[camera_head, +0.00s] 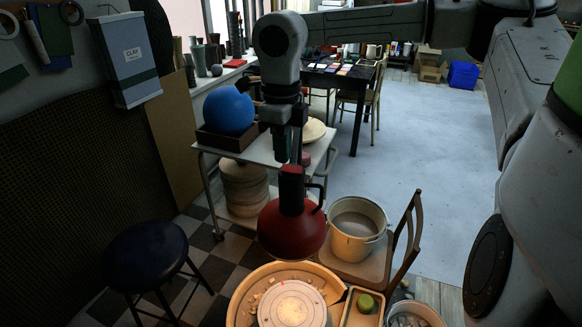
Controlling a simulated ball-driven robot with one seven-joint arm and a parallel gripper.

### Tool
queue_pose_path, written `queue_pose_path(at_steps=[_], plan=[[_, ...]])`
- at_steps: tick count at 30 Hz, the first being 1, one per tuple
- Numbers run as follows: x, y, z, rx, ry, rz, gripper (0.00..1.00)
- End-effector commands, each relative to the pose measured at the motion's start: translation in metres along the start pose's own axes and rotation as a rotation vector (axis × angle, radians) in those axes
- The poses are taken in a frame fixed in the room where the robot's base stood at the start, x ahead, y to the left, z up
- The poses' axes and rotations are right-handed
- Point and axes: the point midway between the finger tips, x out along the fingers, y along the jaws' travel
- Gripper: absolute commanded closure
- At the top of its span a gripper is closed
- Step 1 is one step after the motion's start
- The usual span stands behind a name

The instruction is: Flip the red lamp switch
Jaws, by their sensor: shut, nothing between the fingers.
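My gripper (295,160) points down from my arm just above the lamp's neck. It is shut and holds nothing. Its tips overlap the top of the neck in the picture, and I cannot tell whether they touch it.
Below the lamp is a pottery wheel (292,306) in a yellowish basin. A bucket (352,228) stands on a wooden chair (408,240) at the right. A trolley (262,152) with a blue ball (229,111) stands behind. A dark stool (147,254) is at the left.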

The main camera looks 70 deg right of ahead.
Motion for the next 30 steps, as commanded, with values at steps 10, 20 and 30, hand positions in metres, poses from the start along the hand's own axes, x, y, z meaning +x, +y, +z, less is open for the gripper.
queue_pose_path(at_steps=[10,20,30], plan=[[0.0004,0.0000,0.0000,0.000,0.000,0.000,1.00],[0.0048,0.0000,0.0000,0.000,0.000,0.000,1.00],[0.0094,0.0001,0.0000,0.000,0.000,0.000,1.00]])
